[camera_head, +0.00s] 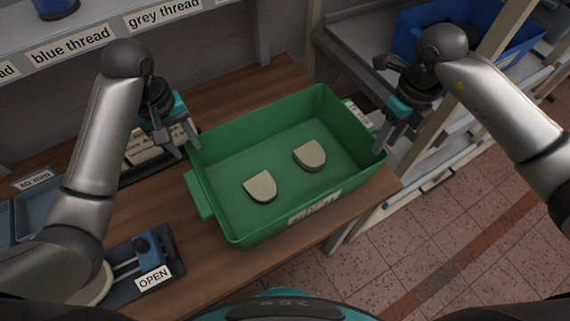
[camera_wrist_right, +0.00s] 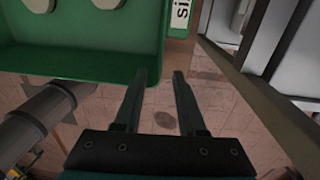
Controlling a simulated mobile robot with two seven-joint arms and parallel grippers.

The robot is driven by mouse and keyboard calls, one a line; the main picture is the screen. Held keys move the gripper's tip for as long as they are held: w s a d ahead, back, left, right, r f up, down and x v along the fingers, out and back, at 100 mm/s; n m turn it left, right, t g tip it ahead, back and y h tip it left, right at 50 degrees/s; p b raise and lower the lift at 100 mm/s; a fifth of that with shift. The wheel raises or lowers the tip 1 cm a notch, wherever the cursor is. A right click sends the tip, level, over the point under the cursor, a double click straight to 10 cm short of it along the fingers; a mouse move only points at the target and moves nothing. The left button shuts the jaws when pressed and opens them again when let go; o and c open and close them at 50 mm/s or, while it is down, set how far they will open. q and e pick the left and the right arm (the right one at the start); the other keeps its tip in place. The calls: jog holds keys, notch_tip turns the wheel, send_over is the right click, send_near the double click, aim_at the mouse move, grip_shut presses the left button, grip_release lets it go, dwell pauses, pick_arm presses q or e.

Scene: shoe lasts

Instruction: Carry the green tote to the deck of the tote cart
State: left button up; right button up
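The green tote (camera_head: 290,115) stands upright on the wooden bench (camera_head: 180,225), close to its right edge. Two beige pieces with rounded ends lie on its floor: one left (camera_head: 260,187), one right (camera_head: 310,155). My left gripper (camera_head: 179,144) is beside the tote's left wall, its fingers apart. My right gripper (camera_head: 392,128) is near the right wall, pointing down. In the right wrist view the right gripper (camera_wrist_right: 159,82) is open with nothing between its fingertips, and the tote wall (camera_wrist_right: 90,65) is just left of and above them. I cannot identify the tote cart for certain.
A rack with pale posts (camera_head: 455,125) stands right of the bench and holds a blue bin (camera_head: 405,35). A fixture marked OPEN (camera_head: 153,278) sits at the bench's front left. Labelled thread shelves (camera_head: 100,35) run behind. The tiled floor (camera_head: 440,245) at right is clear.

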aim_at(204, 173)
pick_arm(q)
jog(key=f, duration=0.8)
jog(key=shift+d+f, duration=0.2)
jog(key=shift+f, duration=0.15)
pick_arm(e)
jog(key=f, duration=0.8)
jog(key=shift+s+a+f, duration=0.15)
jog(key=shift+a+f, duration=0.15)
pick_arm(q)
grip_shut()
pick_arm(e)
grip_shut()
pick_arm(q)
jog(key=shift+w+r, duration=0.1)
pick_arm(e)
jog(key=shift+r, duration=0.1)
